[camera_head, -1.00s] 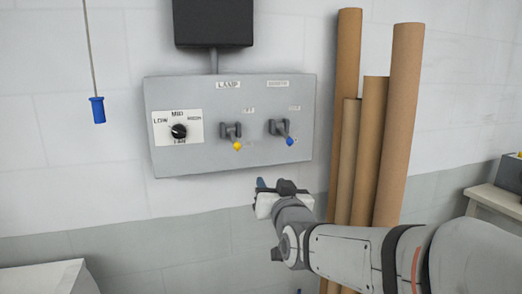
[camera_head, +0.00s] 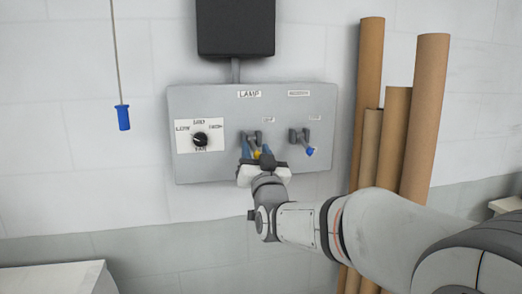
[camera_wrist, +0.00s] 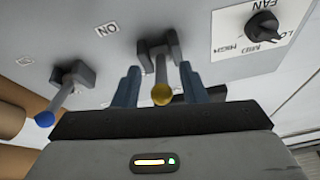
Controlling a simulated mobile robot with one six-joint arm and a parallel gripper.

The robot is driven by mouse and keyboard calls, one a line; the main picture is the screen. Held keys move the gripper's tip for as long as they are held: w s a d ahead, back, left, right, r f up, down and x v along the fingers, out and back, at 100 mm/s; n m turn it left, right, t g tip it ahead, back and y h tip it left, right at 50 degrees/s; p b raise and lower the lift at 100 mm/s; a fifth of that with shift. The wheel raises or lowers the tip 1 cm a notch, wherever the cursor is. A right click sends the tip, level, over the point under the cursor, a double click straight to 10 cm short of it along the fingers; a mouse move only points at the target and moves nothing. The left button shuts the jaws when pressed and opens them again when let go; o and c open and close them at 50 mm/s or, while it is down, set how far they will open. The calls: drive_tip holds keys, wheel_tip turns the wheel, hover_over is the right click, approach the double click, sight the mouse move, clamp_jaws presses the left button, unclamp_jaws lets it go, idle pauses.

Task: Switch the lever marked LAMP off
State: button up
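The LAMP lever with a yellow knob (camera_wrist: 162,94) sticks out of the grey panel (camera_head: 300,172); in the head view its yellow tip (camera_head: 257,154) shows just beyond my gripper. The lever points down and outward under the LAMP label (camera_head: 249,94). My gripper (camera_wrist: 155,85) is open, with one blue finger on each side of the lever in the wrist view. I see gaps between the fingers and the lever. An ON label (camera_wrist: 107,29) is on the panel near the lever in the wrist view.
A second lever with a blue knob (camera_head: 309,151) is right of the LAMP lever. A FAN dial (camera_head: 200,140) is on the left. A blue pull handle (camera_head: 123,117) hangs from a cord at far left. Brown tubes (camera_head: 415,120) lean right of the panel.

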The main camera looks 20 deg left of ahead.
clamp_jaws()
idle(0.4)
